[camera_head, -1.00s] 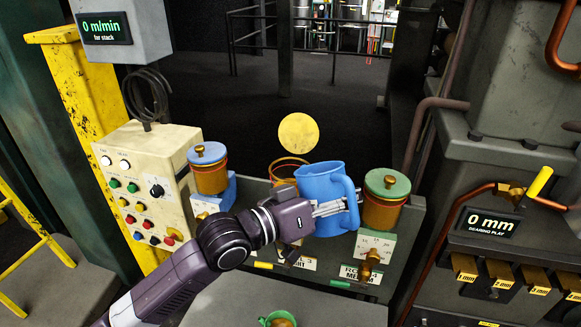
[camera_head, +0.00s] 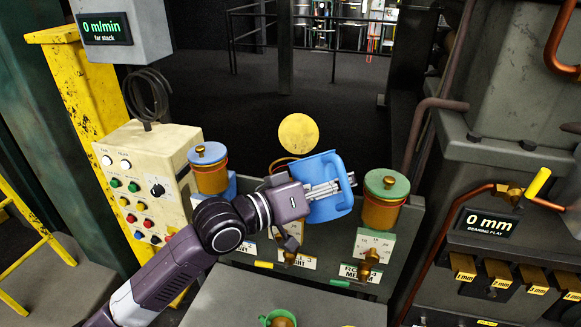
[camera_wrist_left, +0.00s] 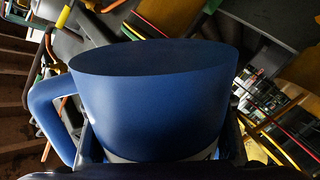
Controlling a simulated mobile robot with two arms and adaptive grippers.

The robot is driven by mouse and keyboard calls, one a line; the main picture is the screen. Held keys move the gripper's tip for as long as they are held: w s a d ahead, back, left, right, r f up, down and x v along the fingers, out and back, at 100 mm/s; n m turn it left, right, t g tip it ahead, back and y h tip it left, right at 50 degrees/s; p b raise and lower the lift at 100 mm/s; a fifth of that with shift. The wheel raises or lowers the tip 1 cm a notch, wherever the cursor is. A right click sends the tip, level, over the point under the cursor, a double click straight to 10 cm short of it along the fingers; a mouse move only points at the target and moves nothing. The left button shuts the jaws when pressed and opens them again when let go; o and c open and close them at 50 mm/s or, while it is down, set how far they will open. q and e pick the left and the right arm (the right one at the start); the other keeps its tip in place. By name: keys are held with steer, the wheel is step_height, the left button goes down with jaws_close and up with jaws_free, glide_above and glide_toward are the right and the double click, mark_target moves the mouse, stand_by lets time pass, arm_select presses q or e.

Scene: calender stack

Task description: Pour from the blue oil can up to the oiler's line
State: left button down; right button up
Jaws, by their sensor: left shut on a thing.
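My left gripper (camera_head: 322,190) is shut on the blue oil can (camera_head: 332,207). No oil stream is visible. My right gripper is out of view.
A blue-lidded oiler (camera_head: 209,172) stands to the left and a green-lidded oiler (camera_head: 383,203) close to the right. A control box (camera_head: 142,180) is further left. A green cup (camera_head: 272,320) sits at the bottom edge on the grey surface (camera_head: 240,300).

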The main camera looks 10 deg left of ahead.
arm_select(q)
steer(key=shift+w+a+r+n+p, duration=0.2)
steer(key=shift+r+n+p, duration=0.6)
steer(key=shift+n, duration=0.25)
steer(key=shift+w+a+r+n+p, duration=0.15)
steer(key=shift+r+n+p, duration=0.4)
steer(key=shift+r+n, duration=0.4)
stand_by(2.8)
steer(key=shift+f, duration=0.1)
steer(key=s+d+f+m+b, duration=0.1)
steer(key=f+m+b, duration=0.1)
steer(key=m, duration=0.1)
steer(key=s+d+f+m+b, duration=0.1)
steer(key=f+m, duration=0.2)
steer(key=m, duration=0.1)
steer(key=s+d+f+m+b, duration=0.1)
steer(key=s+f+m+b, duration=0.1)
steer(key=f+m, duration=0.1)
steer(key=shift+d+m+t+b, duration=0.25)
steer(key=shift+m+t+b, duration=0.1)
steer(key=shift+m, duration=0.25)
steer(key=shift+s+r+p, duration=0.1)
steer(key=shift+r+p, duration=0.4)
steer(key=shift+p, duration=0.05)
step_height(320, 180, up, 5)
steer(key=p, duration=0.5)
steer(key=shift+f, duration=0.1)
